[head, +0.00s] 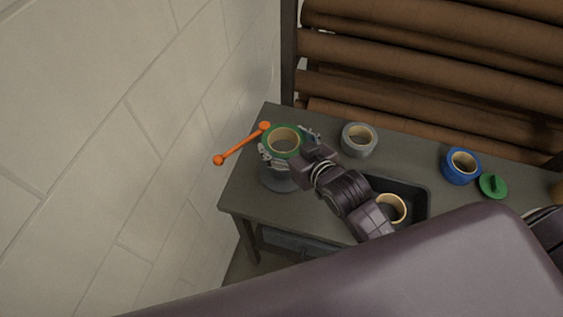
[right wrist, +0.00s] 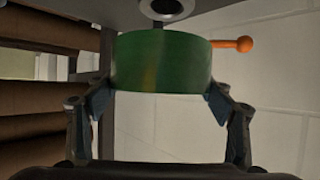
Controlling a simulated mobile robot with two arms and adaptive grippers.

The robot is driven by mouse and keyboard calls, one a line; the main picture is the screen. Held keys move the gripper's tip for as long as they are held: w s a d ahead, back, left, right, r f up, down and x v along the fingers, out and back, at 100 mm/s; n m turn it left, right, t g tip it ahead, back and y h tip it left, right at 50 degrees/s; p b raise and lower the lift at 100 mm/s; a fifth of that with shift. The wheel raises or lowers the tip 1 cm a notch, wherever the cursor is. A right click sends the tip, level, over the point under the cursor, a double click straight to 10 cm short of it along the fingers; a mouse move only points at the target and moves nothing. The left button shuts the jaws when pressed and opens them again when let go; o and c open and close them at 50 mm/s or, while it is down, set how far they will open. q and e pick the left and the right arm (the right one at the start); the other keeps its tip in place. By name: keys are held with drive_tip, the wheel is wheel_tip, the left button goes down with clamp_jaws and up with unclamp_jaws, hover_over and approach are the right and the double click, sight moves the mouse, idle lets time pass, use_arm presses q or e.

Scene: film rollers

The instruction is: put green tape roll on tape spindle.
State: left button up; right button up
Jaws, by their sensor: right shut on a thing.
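The green tape roll (head: 270,137) with a tan core is held between the two fingers of my right gripper (head: 288,147), at the left end of the table. In the right wrist view the roll (right wrist: 162,62) fills the space between the fingertips (right wrist: 158,97). A dark grey rounded body (head: 278,180) shows below the roll in the head view; I cannot tell whether they touch. An orange rod with round ends (head: 241,144) is beside the roll, to its left. I cannot tell for sure which part is the tape spindle. My left gripper is not in view.
A grey tape roll (head: 359,140), a blue tape roll (head: 462,167) and a green knobbed disc (head: 493,186) sit on the table (head: 325,212). A dark tray (head: 424,203) holds a tan-cored roll (head: 391,208).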

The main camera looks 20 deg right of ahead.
wheel_tip(320, 180, down, 6)
drive_tip(key=shift+a+f, duration=0.1)
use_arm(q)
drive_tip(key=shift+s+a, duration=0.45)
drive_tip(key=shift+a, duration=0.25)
use_arm(e)
drive_tip(key=shift+f, duration=1.9)
drive_tip(key=shift+f, duration=0.1)
drive_tip(key=o, duration=1.4)
drive_tip(key=shift+f, duration=0.1)
drive_tip(key=shift+c, duration=0.2)
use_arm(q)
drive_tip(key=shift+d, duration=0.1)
use_arm(e)
drive_tip(key=shift+r, duration=0.25)
drive_tip(key=shift+s, duration=0.35)
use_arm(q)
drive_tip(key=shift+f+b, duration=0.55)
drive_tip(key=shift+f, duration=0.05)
use_arm(e)
drive_tip(key=v, duration=1.1)
drive_tip(key=shift+r, duration=0.15)
